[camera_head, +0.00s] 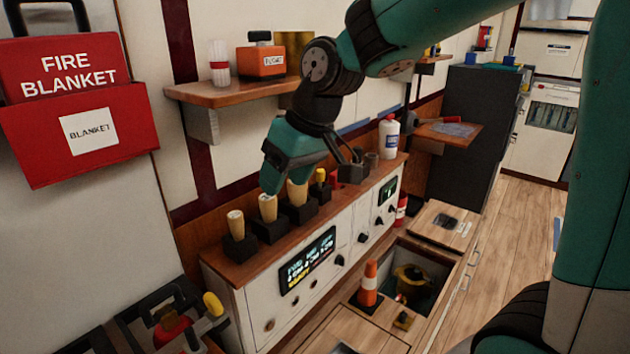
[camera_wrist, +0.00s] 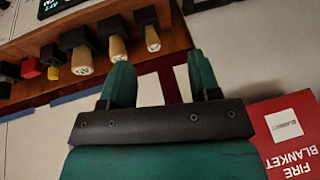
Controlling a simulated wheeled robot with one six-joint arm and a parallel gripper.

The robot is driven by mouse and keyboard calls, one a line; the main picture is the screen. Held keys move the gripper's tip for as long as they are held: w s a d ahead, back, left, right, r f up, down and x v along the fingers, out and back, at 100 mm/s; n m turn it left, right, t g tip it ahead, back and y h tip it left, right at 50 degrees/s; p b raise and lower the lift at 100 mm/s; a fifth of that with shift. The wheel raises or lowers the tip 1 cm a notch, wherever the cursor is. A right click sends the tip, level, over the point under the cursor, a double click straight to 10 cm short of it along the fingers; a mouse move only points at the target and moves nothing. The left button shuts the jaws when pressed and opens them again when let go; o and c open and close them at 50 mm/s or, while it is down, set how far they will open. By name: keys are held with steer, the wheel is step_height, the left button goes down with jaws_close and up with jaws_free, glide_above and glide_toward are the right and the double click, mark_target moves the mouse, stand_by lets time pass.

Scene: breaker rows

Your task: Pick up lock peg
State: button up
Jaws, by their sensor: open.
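Three pale wooden pegs stand in black blocks on the brown console top (camera_head: 222,258): a near peg (camera_head: 235,224), a middle peg (camera_head: 268,208) and a far peg (camera_head: 297,191). I cannot tell which is the lock peg. The wrist view also shows a pale peg at the row's right end (camera_wrist: 152,39), a second peg (camera_wrist: 117,48) and a third peg (camera_wrist: 82,62). My gripper (camera_head: 273,184) is over the row and overlaps the middle and far pegs in the head view. In the wrist view my gripper (camera_wrist: 161,78) is open, with nothing between its fingers.
A smaller yellow peg (camera_head: 321,177) stands farther along the console. A white bottle (camera_head: 388,138) is beyond it. A wall shelf (camera_head: 225,93) with an orange container (camera_head: 262,60) is above. The red fire blanket box (camera_head: 80,130) hangs at left.

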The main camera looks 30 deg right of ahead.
steer(key=w+d+f+m+t+h, duration=0.2)
steer(key=w+d+m, duration=0.1)
steer(key=w+d, duration=1)
steer(key=m+t+h+b, duration=0.1)
glide_toward(321, 171)
steer(key=shift+h, duration=0.3)
steer(key=p+x, duration=0.1)
steer(key=x, duration=0.5)
steer(key=shift+w+a+p, duration=0.15)
steer(key=shift+w+p, duration=0.25)
steer(key=shift+w, duration=0.05)
steer(key=shift+s+p+x, duration=0.1)
steer(key=shift+p+x, duration=0.3)
steer(key=shift+x, duration=1.05)
steer(key=shift+s+p+x, duration=0.15)
steer(key=shift+p+x, duration=0.25)
steer(key=shift+x, duration=1.1)
steer(key=shift+a+f, duration=0.1)
steer(key=shift+f, duration=0.05)
jaws_close()
